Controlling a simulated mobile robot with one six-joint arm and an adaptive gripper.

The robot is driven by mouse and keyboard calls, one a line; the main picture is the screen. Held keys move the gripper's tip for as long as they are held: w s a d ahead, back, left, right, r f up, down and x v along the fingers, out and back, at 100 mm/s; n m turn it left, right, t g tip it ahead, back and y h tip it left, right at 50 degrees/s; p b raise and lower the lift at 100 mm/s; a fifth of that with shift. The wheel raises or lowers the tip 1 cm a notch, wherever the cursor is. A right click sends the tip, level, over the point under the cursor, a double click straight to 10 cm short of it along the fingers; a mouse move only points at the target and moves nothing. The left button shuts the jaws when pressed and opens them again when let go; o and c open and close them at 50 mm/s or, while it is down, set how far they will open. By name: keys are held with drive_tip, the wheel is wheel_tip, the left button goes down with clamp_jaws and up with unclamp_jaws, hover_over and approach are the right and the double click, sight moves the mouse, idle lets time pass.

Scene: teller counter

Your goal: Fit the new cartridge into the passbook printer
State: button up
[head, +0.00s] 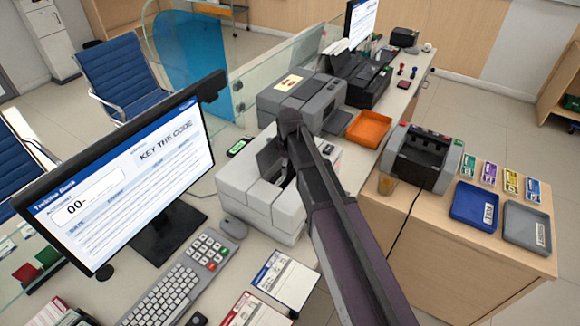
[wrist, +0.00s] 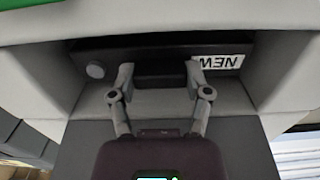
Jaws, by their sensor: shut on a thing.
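The passbook printer is the pale grey-white machine (head: 258,207) on the counter in the middle of the head view, with its top open. In the wrist view its pale walls (wrist: 285,65) stand on both sides of a bay. The new cartridge (wrist: 125,50) is a dark bar with a round grey knob at left and an upside-down NEW label. It lies crosswise between those walls. My gripper (wrist: 160,73) is shut on the raised middle grip of the cartridge. Whether the cartridge is fully seated I cannot tell. In the head view my arm hides the cartridge and much of the bay.
A grey printer (head: 298,97) and an orange tray (head: 368,129) stand behind. A cash counter (head: 425,157), a blue tray (head: 474,207) and a grey tray (head: 527,232) are at right. A monitor (head: 125,170), keyboard (head: 180,280) and mouse (head: 233,226) are at left. A glass screen runs behind.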

drive_tip(key=o, duration=1.2)
drive_tip(key=shift+r, duration=0.1)
drive_tip(key=shift+w+r+p, duration=0.1)
drive_tip(key=shift+r+p, duration=4.35)
drive_tip(key=shift+p, duration=0.05)
drive_tip(key=s+d+m, duration=0.3)
drive_tip(key=s+d, duration=0.2)
drive_tip(key=s, duration=0.1)
drive_tip(key=s+d+f+m+b, duration=0.1)
drive_tip(key=s+d+m, duration=0.3)
drive_tip(key=s+d, duration=0.1)
drive_tip(key=s+d+m, duration=0.4)
drive_tip(key=s, duration=0.2)
drive_tip(key=shift+s+d+f+b, duration=0.4)
